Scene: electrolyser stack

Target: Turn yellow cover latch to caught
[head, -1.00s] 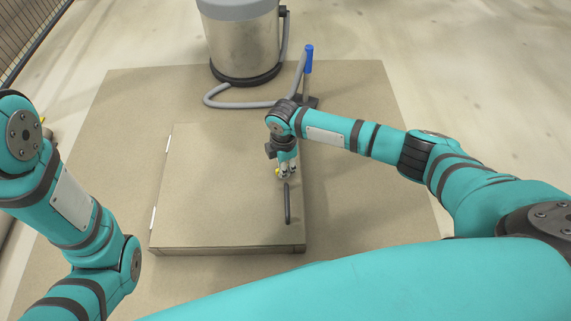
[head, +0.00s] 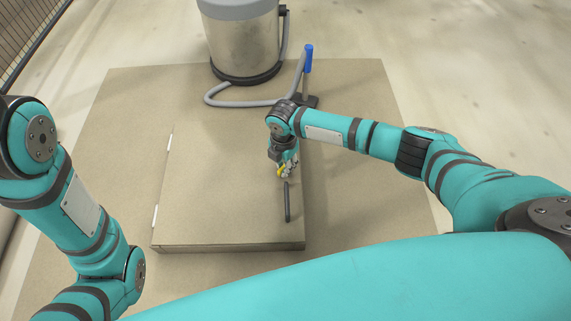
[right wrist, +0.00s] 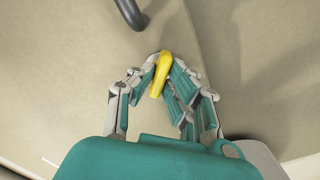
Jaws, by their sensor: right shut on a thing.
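The yellow latch (head: 281,171) is on top of the beige cover (head: 205,200), near its right edge. In the right wrist view the yellow latch (right wrist: 160,74) is a short bar standing between my fingers, slightly slanted. My right gripper (head: 285,170) points down at it and is shut on it; the fingers hide part of it in the head view. The right gripper (right wrist: 163,85) also shows in the right wrist view, with a finger on each side of the latch. My left arm is at the left of the head view, but its gripper is out of frame.
A dark bar handle (head: 287,203) lies on the cover just in front of the latch. White hinges (head: 155,216) line the cover's left edge. Behind stand a steel canister (head: 240,45) with a grey hose (head: 235,104) and a blue-gripped lever (head: 309,60).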

